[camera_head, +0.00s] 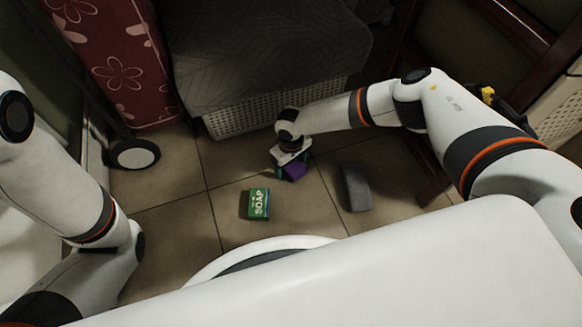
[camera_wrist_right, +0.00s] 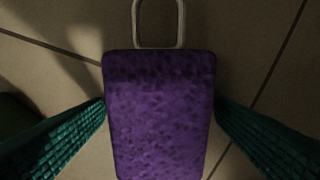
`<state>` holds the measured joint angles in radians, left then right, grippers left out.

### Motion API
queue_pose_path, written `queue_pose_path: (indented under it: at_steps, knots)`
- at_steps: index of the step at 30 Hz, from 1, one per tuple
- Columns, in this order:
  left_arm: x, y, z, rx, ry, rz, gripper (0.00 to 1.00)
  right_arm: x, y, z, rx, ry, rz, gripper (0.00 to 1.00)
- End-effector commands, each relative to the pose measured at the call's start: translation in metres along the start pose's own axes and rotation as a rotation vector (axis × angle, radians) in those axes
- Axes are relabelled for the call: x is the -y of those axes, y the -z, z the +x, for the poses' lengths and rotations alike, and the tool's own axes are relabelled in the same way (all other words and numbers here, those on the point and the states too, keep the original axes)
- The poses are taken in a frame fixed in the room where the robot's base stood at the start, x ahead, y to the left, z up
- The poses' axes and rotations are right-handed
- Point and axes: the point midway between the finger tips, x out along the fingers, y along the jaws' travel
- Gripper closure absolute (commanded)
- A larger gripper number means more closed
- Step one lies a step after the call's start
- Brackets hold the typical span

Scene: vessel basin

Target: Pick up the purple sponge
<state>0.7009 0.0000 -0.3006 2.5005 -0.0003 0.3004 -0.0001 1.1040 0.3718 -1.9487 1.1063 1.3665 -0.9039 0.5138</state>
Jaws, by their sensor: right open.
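The purple sponge (camera_head: 295,172) lies on the tiled floor, partly hidden under my right gripper (camera_head: 290,164) in the head view. In the right wrist view the sponge (camera_wrist_right: 160,118) is a rounded, rough purple block that fills the middle. A pale loop (camera_wrist_right: 158,26) shows at its far end. The two green, ribbed fingers of my right gripper (camera_wrist_right: 160,104) stand open on either side of the sponge. The left finger appears very close to its edge; I cannot tell whether it touches. My left arm shows at the left, but its gripper is out of view.
A green soap box (camera_head: 258,204) lies on the floor left of the sponge. A dark grey block (camera_head: 355,188) lies to its right. A white perforated basket (camera_head: 235,120) under a grey cover stands behind. A wheel (camera_head: 134,155) stands at the left. Floor between these is clear.

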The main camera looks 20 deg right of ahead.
Motion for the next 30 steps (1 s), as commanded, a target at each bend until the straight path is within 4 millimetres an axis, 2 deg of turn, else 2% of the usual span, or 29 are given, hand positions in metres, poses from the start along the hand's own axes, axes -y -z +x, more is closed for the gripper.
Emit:
queue_pose_path:
  at_steps: [2,12,20,23,30]
  knots:
    - [0.0,0.0,0.001,0.0,0.0,0.0,0.64,0.0,0.0,-0.001,0.0,0.0,0.0,0.22]
    - [0.0,0.0,0.001,0.0,0.0,0.0,0.64,0.0,0.0,-0.001,-0.001,0.0,-0.001,0.73]
    - [-0.001,0.002,0.005,-0.001,0.0,0.0,0.64,0.0,0.0,-0.006,-0.001,0.0,-0.001,0.73]
    - [-0.004,0.006,0.016,-0.002,0.0,0.0,0.64,0.0,0.001,-0.02,-0.001,0.0,-0.001,0.73]
    - [-0.012,0.02,0.054,-0.003,-0.001,0.001,0.64,0.0,0.001,-0.07,-0.001,-0.001,0.0,0.73]
